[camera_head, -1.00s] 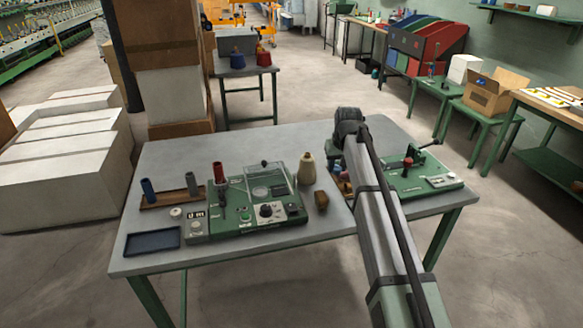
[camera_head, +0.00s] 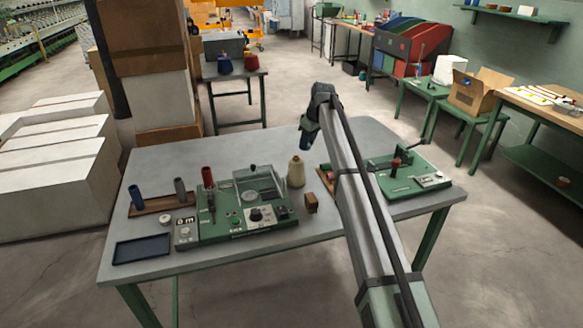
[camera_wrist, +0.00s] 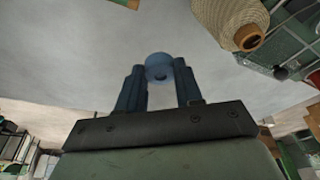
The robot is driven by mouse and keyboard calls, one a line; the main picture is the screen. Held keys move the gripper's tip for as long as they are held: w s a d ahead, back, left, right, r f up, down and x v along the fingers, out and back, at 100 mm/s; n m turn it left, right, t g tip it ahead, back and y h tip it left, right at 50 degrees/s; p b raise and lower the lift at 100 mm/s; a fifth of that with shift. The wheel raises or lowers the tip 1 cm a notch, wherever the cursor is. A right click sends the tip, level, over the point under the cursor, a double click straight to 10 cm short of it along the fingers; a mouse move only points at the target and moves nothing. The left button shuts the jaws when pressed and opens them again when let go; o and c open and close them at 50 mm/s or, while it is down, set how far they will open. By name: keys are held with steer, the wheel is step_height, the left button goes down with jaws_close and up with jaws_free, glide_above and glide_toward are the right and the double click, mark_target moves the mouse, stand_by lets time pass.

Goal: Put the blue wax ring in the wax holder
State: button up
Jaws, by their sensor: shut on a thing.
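The blue wax ring (camera_wrist: 158,70) shows in the wrist view between the fingertips of my gripper (camera_wrist: 160,82). The fingers are shut on it. In the head view my gripper (camera_head: 306,142) is raised above the table's far middle, behind the cream yarn cone. The ring is too small to make out there. The green machine (camera_head: 238,222) stands on the table to the left, with a clear cover, dials and a red tube on it. I cannot tell which part is the wax holder.
The cream yarn cone (camera_head: 296,172) and a brown block (camera_head: 312,203) stand right of the machine. A wooden tray (camera_head: 152,208) with tubes and a dark blue tray (camera_head: 142,250) lie left. Another green device (camera_head: 410,176) is right of my arm. The table's far left is clear.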

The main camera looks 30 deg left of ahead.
mark_target(307, 170)
steer(key=shift+f, duration=4.7)
steer(key=shift+f, duration=0.1)
steer(key=o, duration=1)
steer(key=v, duration=1.1)
steer(key=shift+o, duration=0.6)
steer(key=shift+d+r, duration=0.2)
steer(key=shift+r, duration=0.4)
